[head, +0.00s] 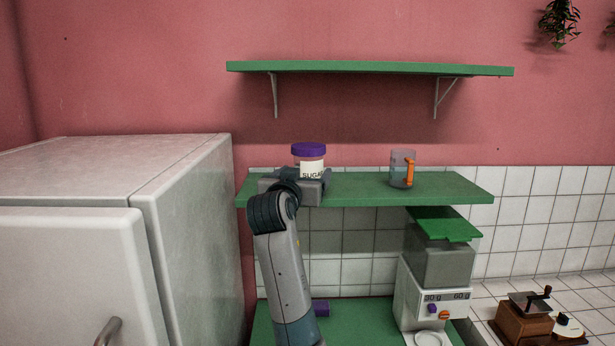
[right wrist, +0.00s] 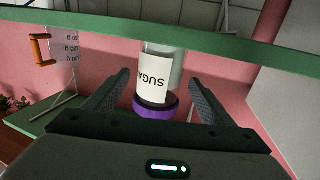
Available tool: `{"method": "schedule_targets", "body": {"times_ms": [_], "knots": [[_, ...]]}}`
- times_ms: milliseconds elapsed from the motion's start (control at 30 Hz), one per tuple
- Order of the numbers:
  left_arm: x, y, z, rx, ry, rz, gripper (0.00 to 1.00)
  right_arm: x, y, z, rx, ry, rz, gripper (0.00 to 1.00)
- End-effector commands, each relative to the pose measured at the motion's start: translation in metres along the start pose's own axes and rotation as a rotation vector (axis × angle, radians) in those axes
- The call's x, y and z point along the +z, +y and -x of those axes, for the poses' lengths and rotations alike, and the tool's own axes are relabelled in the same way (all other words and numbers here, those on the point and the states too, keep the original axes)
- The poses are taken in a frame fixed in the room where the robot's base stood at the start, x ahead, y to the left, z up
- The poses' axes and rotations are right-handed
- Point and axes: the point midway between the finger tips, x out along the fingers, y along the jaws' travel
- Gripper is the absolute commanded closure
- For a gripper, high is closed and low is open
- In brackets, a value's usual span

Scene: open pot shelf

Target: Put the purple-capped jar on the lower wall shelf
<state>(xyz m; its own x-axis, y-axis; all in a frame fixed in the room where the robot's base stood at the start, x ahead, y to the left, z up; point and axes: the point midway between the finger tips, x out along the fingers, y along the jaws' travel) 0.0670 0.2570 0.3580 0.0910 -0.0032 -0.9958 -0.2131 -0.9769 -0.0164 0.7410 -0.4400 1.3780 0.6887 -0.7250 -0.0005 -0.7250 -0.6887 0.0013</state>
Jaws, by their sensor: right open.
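The purple-capped jar (head: 309,163), clear with a white SUGAR label, stands upright at the left part of the lower wall shelf (head: 440,189). My right gripper (head: 297,184) is open in front of it, hiding its base in the head view. In the right wrist view, which is upside down, the jar (right wrist: 155,82) shows between the two open fingers (right wrist: 157,92), with gaps on both sides. The shelf's front edge (right wrist: 100,30) crosses that view by the jar's base. My left gripper is not in view.
A clear measuring cup with an orange handle (head: 402,170) stands on the same shelf, to the right. An empty upper shelf (head: 370,68) is above. A scale-like appliance (head: 440,265) and a coffee grinder (head: 525,318) stand below right. A white fridge (head: 185,210) is at left.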

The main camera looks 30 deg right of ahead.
Motion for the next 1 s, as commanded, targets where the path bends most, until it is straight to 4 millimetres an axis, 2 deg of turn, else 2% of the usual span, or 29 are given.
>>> {"method": "schedule_targets", "body": {"times_ms": [33, 200, 433, 600, 1000], "knots": [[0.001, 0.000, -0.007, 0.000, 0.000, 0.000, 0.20, 0.004, -0.001, 0.010, -0.004, 0.000, -0.005, 0.23], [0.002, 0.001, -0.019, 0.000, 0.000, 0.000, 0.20, 0.003, -0.001, 0.041, -0.004, 0.001, -0.005, 0.23], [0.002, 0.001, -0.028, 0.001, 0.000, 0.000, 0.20, 0.002, -0.001, 0.071, -0.001, 0.000, -0.003, 0.23], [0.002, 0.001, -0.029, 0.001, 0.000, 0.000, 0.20, 0.001, -0.001, 0.079, -0.002, -0.001, -0.001, 0.23], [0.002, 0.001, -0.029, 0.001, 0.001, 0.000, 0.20, 0.000, 0.000, 0.080, -0.001, 0.000, -0.001, 0.23]]}}
